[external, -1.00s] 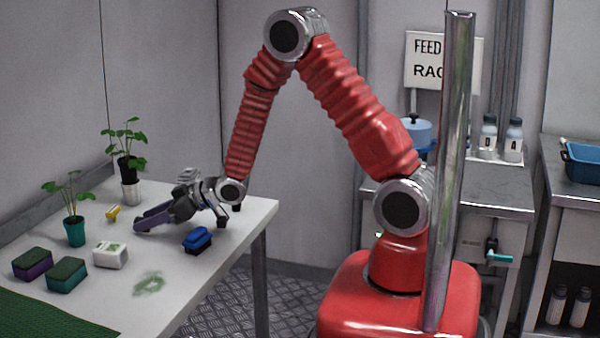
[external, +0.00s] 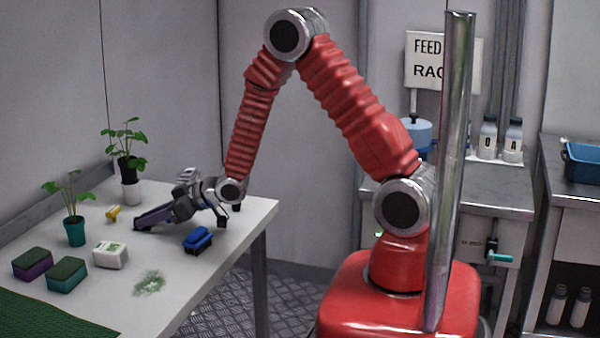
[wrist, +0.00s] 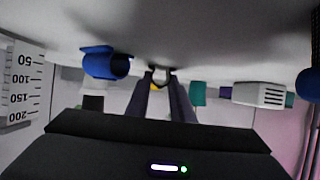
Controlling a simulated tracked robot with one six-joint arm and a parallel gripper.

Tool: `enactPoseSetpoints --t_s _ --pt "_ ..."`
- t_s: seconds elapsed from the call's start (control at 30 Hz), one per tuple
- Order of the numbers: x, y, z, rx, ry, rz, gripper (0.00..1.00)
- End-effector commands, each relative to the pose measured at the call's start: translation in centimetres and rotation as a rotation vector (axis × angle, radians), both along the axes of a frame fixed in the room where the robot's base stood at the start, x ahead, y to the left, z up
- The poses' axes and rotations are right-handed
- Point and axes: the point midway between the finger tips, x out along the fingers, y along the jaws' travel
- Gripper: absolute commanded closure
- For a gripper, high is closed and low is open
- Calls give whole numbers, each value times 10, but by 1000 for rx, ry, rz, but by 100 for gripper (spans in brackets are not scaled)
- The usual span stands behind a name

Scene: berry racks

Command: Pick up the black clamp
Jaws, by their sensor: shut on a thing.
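My gripper (external: 142,226) reaches down low over the white table, its dark fingers pointing left. In the wrist view the two fingers (wrist: 161,86) come together near their tips on a small dark piece, the black clamp (wrist: 160,73), close to the table surface. The fingers are shut on it. In the external view the clamp cannot be made out; the fingers hide it.
A yellow clip (external: 113,213), a white box (external: 110,255), a purple sponge (external: 33,263), a teal sponge (external: 67,274) and two potted plants (external: 75,232) (external: 131,190) stand around.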

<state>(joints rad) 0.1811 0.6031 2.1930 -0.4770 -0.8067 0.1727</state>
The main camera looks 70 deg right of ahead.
Motion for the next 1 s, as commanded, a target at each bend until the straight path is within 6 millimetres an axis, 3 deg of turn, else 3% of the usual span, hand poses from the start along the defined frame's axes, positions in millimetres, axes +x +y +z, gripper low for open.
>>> enactPoseSetpoints --t_s 0.57,0.77,1.0 --pt "0 0 4 0 2 0 100" --pt "0 0 23 -1 -1 0 100" --pt "0 0 59 0 -3 0 100"
